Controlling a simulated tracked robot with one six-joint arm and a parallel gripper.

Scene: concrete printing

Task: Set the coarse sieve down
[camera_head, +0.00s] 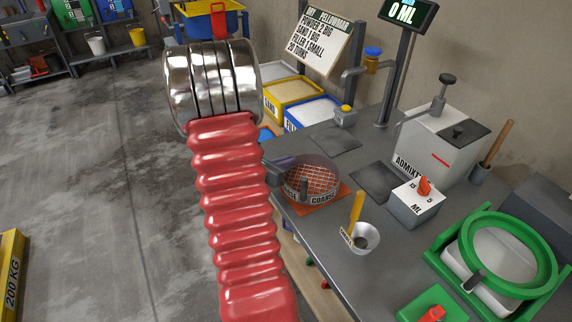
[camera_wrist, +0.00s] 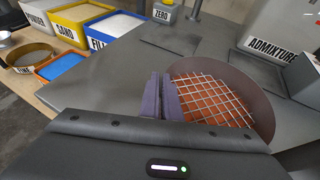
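The coarse sieve (camera_head: 323,177), a round dark-rimmed ring with a wire mesh and a COARSE label, sits level at or just above an orange mat (camera_head: 292,210). I cannot tell whether it touches the mat. Its mesh (camera_wrist: 210,98) fills the middle right of the wrist view, with orange showing through. My gripper (camera_wrist: 161,97) has its two purple fingers close together at the sieve's left edge, seemingly pinching its rim. The exact grip point is hidden between the fingers. In the head view my red arm covers part of the bench's left edge.
A small metal cup (camera_head: 364,238), a dosing box (camera_head: 413,205) and the admixture tank (camera_head: 441,142) stand to the right on the grey bench (camera_head: 335,250). A green ring-shaped frame (camera_head: 500,250) is at front right. SAND (camera_head: 291,93) and filler bins stand behind.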

